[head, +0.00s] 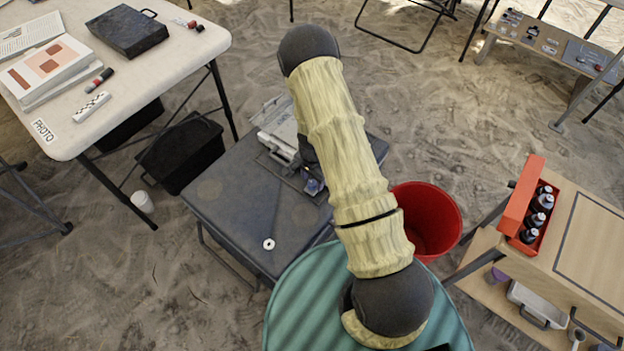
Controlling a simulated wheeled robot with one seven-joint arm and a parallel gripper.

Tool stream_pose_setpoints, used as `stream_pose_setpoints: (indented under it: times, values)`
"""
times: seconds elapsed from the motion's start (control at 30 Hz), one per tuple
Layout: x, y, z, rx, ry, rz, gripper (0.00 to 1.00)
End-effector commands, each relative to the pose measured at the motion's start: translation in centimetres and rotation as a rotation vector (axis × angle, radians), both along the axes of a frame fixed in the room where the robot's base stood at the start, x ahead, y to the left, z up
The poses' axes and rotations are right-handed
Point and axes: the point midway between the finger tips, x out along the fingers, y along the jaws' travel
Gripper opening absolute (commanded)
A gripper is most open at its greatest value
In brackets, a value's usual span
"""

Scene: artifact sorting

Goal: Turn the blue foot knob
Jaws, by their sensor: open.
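A small blue knob (313,187) shows at the right side of a dark, low device on the grey table (225,225), close beside my sleeved arm. The arm covers the space to the right of the knob. A dark part that seems to be my gripper (308,152) shows at the left edge of the sleeve, just above the knob in the picture. Its fingertips are mostly hidden, and I cannot tell whether they touch the knob. Nothing is seen held in it.
A pale case (277,122) lies at the table's back, and a white ring (268,244) near its front. A red bucket (432,215) stands right of the table. A wooden table (575,235) with a red bottle carrier (523,205) is farther right. The table's left front is clear.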

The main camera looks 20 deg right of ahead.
Motion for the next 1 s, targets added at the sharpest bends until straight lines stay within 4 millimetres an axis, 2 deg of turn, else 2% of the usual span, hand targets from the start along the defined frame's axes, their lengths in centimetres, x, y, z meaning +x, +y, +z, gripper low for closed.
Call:
stream_pose_setpoints:
  times: [0.7,0.83,1.0]
  values:
    - [0.1,0.2,13.9,0.0,-0.004,0.005,0.49]
    - [0.1,0.3,15.7,0.001,-0.003,0.004,0.49]
    - [0.1,0.2,16.6,0.001,-0.002,0.004,0.49]
